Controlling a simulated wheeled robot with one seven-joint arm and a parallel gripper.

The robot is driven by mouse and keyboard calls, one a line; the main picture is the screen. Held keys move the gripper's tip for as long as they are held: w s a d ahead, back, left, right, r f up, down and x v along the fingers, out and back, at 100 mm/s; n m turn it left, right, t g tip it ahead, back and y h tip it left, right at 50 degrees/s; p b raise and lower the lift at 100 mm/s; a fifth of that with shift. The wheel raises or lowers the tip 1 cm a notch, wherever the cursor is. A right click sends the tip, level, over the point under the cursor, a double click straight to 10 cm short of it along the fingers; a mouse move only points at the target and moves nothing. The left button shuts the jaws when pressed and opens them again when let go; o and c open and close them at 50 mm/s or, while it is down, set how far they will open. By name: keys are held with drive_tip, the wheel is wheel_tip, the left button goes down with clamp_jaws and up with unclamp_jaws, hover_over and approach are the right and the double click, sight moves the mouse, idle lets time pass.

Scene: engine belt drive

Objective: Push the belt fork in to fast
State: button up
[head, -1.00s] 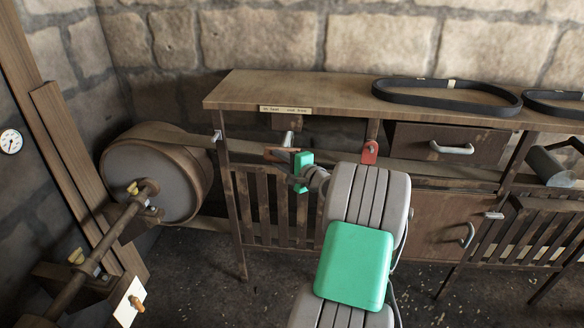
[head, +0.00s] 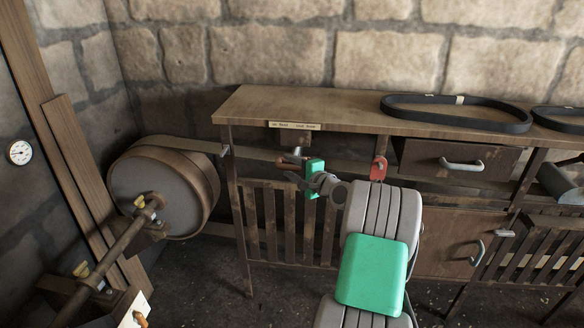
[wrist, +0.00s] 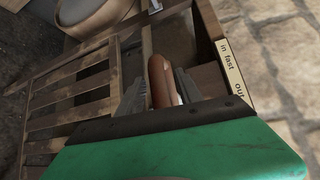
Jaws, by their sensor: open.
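The belt fork's reddish-brown handle (head: 291,158) sticks out under the front edge of the bench, below the label (head: 294,125). In the wrist view the handle (wrist: 161,80) lies between my two grey fingers, and the label (wrist: 229,68) reads "in fast" and "out", the rest cut off. My gripper (head: 297,178) is open, with its fingers on either side of the handle; I cannot tell whether they touch it. The flat belt (head: 180,143) runs from the big drum (head: 150,188) to behind the bench leg. The fork's far end is hidden.
The wooden bench (head: 340,108) carries two black belts (head: 455,120). A red tag (head: 378,168) hangs from its front, right of my gripper. A slatted wooden guard (head: 265,215) stands below. A shaft (head: 110,255) crosses the lower left.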

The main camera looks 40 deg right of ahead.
sight(295, 169)
drive_tip(key=shift+s, duration=0.1)
drive_tip(key=s, duration=0.5)
drive_tip(key=s+r, duration=0.1)
drive_tip(key=s, duration=0.1)
drive_tip(key=shift+s+d, duration=0.15)
drive_tip(key=shift+s, duration=0.15)
drive_tip(key=w+a+r+n+g+y+p, duration=0.15)
drive_tip(key=a+n, duration=0.25)
drive_tip(key=a, duration=0.4)
drive_tip(key=w+a+n+g+y+p, duration=0.1)
drive_tip(key=a+n+g+p, duration=0.15)
drive_tip(key=a, duration=0.55)
drive_tip(key=s+a+r+n+g+p, duration=0.1)
drive_tip(key=s+a+n+g, duration=0.25)
drive_tip(key=a, duration=0.25)
drive_tip(key=s+a+n+g+p, duration=0.1)
drive_tip(key=s+a+n+g, duration=0.1)
drive_tip(key=s+a+n, duration=0.3)
drive_tip(key=s+a+n+g+h+p, duration=0.1)
drive_tip(key=s+a+n+g, duration=0.1)
drive_tip(key=s, duration=0.5)
drive_tip(key=s+a+n+g+h+p, duration=0.1)
drive_tip(key=s+a, duration=0.3)
drive_tip(key=s, duration=0.4)
drive_tip(key=shift+s+a+r+n+g+h+p, duration=0.15)
drive_tip(key=shift+s+a+n+g+h+p, duration=0.2)
drive_tip(key=shift+n+h+p, duration=0.25)
